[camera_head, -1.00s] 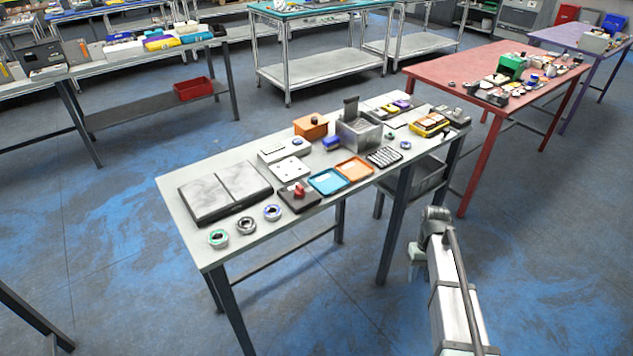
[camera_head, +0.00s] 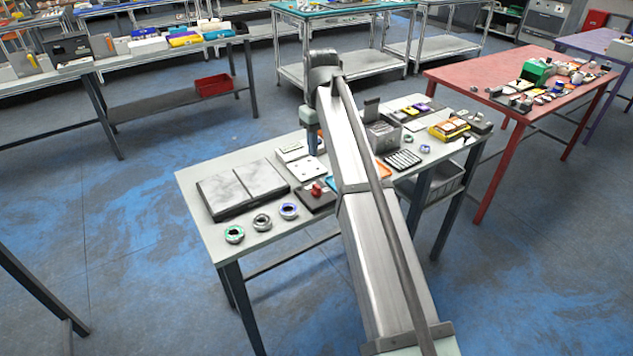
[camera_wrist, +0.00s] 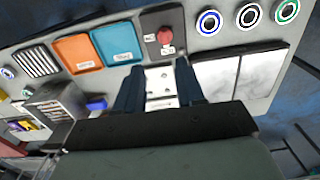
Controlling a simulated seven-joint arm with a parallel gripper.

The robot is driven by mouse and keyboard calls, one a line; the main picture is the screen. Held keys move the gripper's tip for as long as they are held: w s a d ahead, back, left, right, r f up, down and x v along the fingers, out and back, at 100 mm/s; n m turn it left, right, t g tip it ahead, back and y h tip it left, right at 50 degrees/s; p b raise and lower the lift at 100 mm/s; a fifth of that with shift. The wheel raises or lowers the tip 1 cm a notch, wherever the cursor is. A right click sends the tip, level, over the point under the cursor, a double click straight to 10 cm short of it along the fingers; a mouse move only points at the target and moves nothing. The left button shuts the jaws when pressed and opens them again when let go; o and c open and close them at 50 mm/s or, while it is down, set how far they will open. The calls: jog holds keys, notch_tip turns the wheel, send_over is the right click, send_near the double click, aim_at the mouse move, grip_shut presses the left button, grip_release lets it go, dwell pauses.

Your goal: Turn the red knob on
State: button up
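The red knob (camera_head: 317,189) stands on a dark base plate (camera_head: 312,202) near the front edge of the grey table. In the wrist view the red knob (camera_wrist: 165,36) sits on its dark plate beyond my fingertips, with small white labels beside it. My gripper (camera_wrist: 157,68) is open and empty, its two dark fingers apart. It is above the table and clear of the knob; a white panel with holes (camera_wrist: 160,84) shows between the fingers. In the head view my gripper (camera_head: 313,143) is over the table's back part, and my arm hides some items.
A grey-white double panel (camera_head: 243,188) lies left of the knob. Three rings, green (camera_head: 234,234), dark (camera_head: 262,222) and blue (camera_head: 289,210), lie along the front edge. Blue (camera_wrist: 118,42) and orange (camera_wrist: 77,54) trays lie beside the knob plate. A metal box (camera_head: 383,137) stands farther right.

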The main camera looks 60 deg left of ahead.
aim_at(317, 185)
jog(key=f, duration=0.8)
jog(key=s+f, duration=0.1)
jog(key=f, duration=0.3)
jog(key=shift+a+f, duration=0.25)
jog(key=shift+f, duration=0.1)
grip_shut()
